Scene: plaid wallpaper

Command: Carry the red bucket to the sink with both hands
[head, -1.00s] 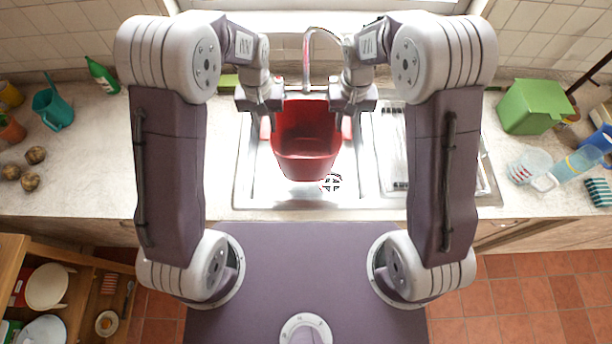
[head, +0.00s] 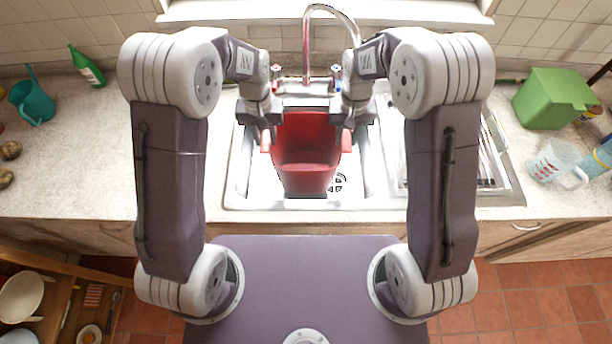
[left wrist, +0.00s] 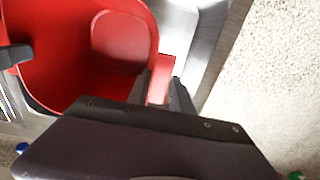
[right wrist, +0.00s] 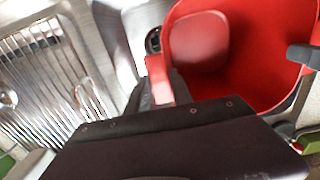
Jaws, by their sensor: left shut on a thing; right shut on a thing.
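The red bucket (head: 305,155) is held between my two grippers over the left basin of the metal sink (head: 238,190). It looks upright and empty inside. My left gripper (head: 265,138) is shut on the bucket's left side tab, which also shows in the left wrist view (left wrist: 161,80). My right gripper (head: 347,138) is shut on the right side tab, seen in the right wrist view (right wrist: 158,80). The drain (head: 340,182) shows partly beside the bucket's lower right. I cannot tell whether the bucket's bottom touches the basin.
The tap (head: 330,20) arches behind the bucket. A ridged drainboard (head: 485,165) lies to the right.

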